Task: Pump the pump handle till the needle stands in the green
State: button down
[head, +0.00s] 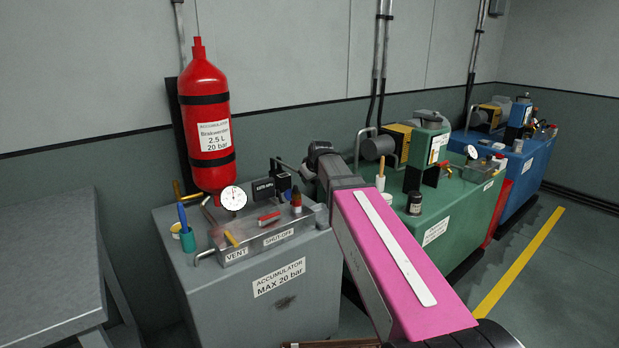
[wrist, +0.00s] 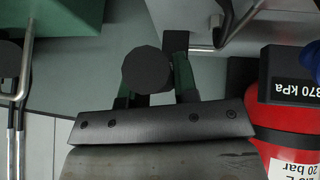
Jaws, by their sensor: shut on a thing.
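The pressure gauge (head: 233,198) is a small white round dial on the grey accumulator console. Its needle and any green band are too small to read surely. My gripper (head: 308,172) reaches over the right rear of the console, at the end of my arm. In the wrist view my gripper (wrist: 153,88) is shut, with a dark round knob (wrist: 147,67) between its green-edged fingers. The knob seems to be the end of the pump handle; the rest of the handle is mostly hidden by my gripper and arm.
A red accumulator bottle (head: 206,130) stands behind the grey console (head: 255,290). A black display box (head: 264,190) sits by the gauge; the wrist view shows "870 kPa", perhaps cut off. Green (head: 450,225) and blue (head: 530,165) consoles stand right. A grey table (head: 45,250) is left.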

jog(key=c, duration=0.9)
grip_release()
jog(key=v, duration=1.1)
jog(key=shift+f, duration=0.1)
